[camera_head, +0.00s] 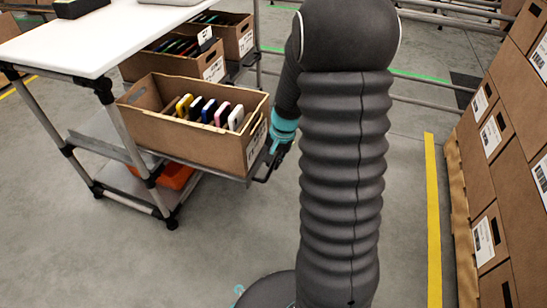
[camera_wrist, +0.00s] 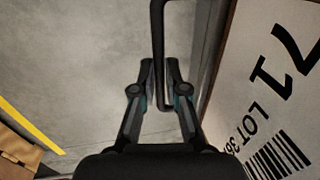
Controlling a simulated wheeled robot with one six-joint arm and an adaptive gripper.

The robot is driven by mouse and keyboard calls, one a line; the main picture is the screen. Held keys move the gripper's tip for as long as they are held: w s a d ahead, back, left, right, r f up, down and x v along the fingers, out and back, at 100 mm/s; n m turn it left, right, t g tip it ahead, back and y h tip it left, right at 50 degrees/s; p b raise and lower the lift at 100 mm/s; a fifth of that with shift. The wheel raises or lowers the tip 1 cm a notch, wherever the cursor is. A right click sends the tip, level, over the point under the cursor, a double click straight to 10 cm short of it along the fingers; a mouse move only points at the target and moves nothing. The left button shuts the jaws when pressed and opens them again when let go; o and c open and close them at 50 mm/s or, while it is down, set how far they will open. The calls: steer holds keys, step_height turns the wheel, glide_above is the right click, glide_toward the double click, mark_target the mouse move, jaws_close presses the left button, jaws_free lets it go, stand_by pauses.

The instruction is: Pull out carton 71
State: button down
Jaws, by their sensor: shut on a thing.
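An open brown carton (camera_head: 195,137) holds several coloured flat items and sits on a grey pull-out tray (camera_head: 235,179) beside the white-topped bench. Its white end label (camera_head: 256,143) faces my gripper; in the wrist view the label (camera_wrist: 268,95) reads 71, and the carton fills the right side. A black loop handle (camera_head: 264,180) sticks out from the tray's right end. My gripper (camera_head: 277,152), partly hidden behind my arm, is at this handle. In the wrist view my gripper (camera_wrist: 159,66) has its fingers closed on the handle (camera_wrist: 157,35).
Two more cartons (camera_head: 175,65) (camera_head: 232,33) stand behind on the rack. An orange bin (camera_head: 174,175) lies below. Stacked labelled cartons (camera_head: 487,170) line the right side beyond a yellow floor line (camera_head: 432,215). The floor at the lower left is clear.

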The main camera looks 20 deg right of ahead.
steer(key=shift+s+d, duration=0.2)
steer(key=shift+d, duration=0.05)
steer(key=c, duration=1.2)
jaws_free()
steer(key=shift+r, duration=0.1)
step_height(320, 180, up, 12)
steer(key=s+d, duration=0.1)
steer(key=shift+s+d+f, duration=0.2)
steer(key=shift+s+d, duration=0.1)
steer(key=shift+s, duration=0.05)
